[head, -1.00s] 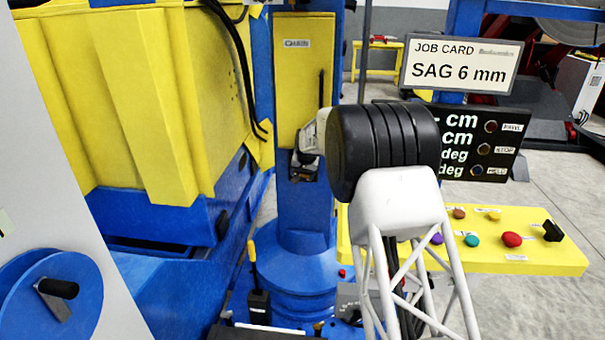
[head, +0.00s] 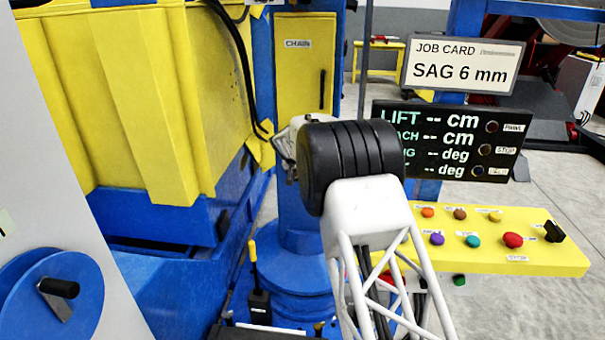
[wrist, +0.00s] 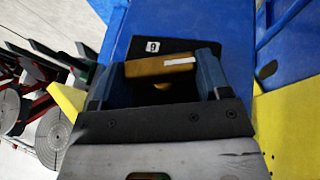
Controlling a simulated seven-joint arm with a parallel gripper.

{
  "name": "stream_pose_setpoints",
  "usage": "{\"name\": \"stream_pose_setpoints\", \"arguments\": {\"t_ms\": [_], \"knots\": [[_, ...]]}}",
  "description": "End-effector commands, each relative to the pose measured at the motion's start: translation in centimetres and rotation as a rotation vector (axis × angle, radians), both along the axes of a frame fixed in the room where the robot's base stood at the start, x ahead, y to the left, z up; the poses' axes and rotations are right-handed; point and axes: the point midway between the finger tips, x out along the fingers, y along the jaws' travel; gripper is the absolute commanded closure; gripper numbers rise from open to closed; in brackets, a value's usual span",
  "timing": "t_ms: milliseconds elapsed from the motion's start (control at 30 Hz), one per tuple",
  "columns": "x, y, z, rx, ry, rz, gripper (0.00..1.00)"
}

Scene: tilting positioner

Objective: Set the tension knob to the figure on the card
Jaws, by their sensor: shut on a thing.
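The job card (head: 462,65) at the upper right of the head view reads "SAG 6 mm". In the wrist view my gripper (wrist: 162,72) has its two dark blue fingers shut on the tension knob (wrist: 145,68), a brown-gold bar with a white line on its right part. The knob sits before a black plate on a blue surface. A small white label (wrist: 152,46) just above the knob reads as 9 in the picture; it may be an inverted 6. Other scale figures are not visible. In the head view my wrist hides the knob and fingertips.
A yellow cabinet door (head: 304,75) marked "CHAIN" is on the blue column. A black display (head: 455,140) shows dashes beside its labels. A yellow button panel (head: 555,262) is at the right. A blue crank wheel (head: 85,280) is at the lower left.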

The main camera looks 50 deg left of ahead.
Motion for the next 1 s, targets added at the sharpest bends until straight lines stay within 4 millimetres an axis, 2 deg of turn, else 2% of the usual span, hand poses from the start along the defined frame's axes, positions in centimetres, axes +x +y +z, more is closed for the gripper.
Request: {"name": "stream_pose_setpoints", "arguments": {"t_ms": [400, 933, 967, 1000], "knots": [[-0.18, 0.14, -0.24, -0.146, -0.143, 0.0, 0.53], [-0.17, 0.12, -0.24, -0.169, -0.166, 0.0, 0.53], [-0.17, 0.12, -0.25, -0.169, -0.166, 0.0, 0.27], [-0.17, 0.12, -0.24, -0.169, -0.166, 0.0, 0.21]]}}
